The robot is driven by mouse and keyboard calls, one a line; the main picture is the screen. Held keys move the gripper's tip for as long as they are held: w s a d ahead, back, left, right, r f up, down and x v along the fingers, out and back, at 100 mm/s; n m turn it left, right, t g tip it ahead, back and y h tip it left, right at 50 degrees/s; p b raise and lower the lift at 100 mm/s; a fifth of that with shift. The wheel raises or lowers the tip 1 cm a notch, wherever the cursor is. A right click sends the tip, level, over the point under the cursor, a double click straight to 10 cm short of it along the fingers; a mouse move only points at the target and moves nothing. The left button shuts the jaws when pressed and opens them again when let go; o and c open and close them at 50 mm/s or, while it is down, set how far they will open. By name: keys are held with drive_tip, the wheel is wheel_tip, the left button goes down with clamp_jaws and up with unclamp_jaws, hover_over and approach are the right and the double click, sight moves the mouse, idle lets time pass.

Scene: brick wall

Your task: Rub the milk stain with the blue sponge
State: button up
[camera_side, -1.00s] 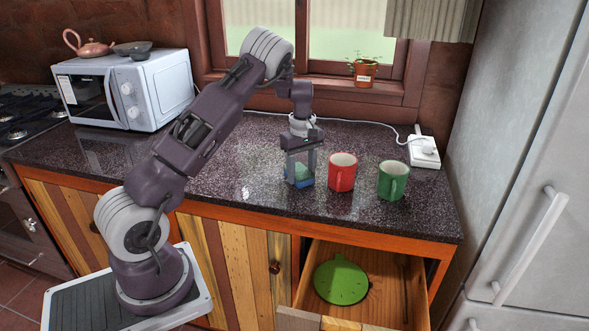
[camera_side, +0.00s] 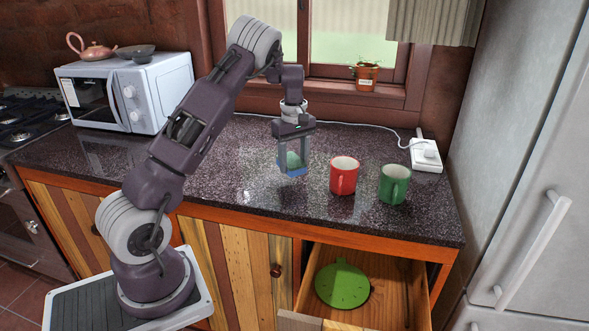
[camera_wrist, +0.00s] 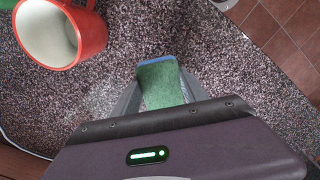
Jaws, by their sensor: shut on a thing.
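My gripper (camera_side: 293,163) is shut on the blue sponge (camera_side: 294,172), which has a green upper part. The sponge appears to be held a little above the dark speckled counter, left of the red mug (camera_side: 344,176). In the wrist view the sponge (camera_wrist: 159,84) shows its green side between the fingers, with a thin blue edge at the far end. A faint pale patch (camera_wrist: 97,104) on the counter, left of the fingers in the wrist view, may be the milk stain. Its outline is unclear.
The red mug and a green mug (camera_side: 394,184) stand right of my gripper. An open drawer (camera_side: 397,290) below holds a green round object (camera_side: 342,285). A microwave (camera_side: 130,92) stands at the left, and a socket block (camera_side: 425,156) at the back right.

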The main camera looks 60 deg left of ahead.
drive_tip(key=shift+r, duration=1.8)
